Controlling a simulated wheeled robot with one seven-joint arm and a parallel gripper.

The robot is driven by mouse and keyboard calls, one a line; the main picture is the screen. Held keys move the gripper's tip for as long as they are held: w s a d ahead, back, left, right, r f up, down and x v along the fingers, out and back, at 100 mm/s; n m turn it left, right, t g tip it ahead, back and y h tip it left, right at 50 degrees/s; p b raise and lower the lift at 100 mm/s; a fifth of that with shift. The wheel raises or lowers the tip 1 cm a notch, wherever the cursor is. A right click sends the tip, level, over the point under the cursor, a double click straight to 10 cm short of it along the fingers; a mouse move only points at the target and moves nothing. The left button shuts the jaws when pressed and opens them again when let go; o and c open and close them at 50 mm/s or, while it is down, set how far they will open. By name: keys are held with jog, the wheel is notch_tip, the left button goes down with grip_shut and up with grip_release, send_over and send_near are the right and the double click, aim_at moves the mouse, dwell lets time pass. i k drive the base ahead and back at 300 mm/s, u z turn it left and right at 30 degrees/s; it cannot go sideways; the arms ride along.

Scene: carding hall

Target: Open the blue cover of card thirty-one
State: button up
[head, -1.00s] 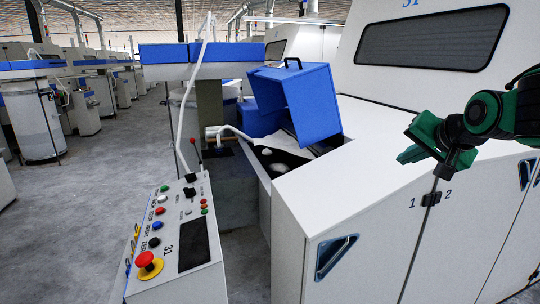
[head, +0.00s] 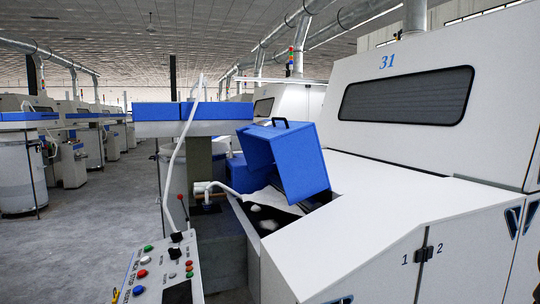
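The cover's hinge is hidden. My gripper is out of the picture, and nothing is seen touching the cover.
A control panel (head: 160,275) with coloured buttons and a lever stands at the lower left. A white bent pipe (head: 215,186) reaches toward the opening. Numbered doors and a black latch (head: 424,253) are at the right. The grey floor aisle (head: 100,210) at the left is clear.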

aim_at(295, 146)
jog(key=u, duration=0.05)
jog(key=k, duration=0.65)
jog(key=z, duration=0.65)
jog(key=i, duration=1.8)
jog(key=u, duration=0.6)
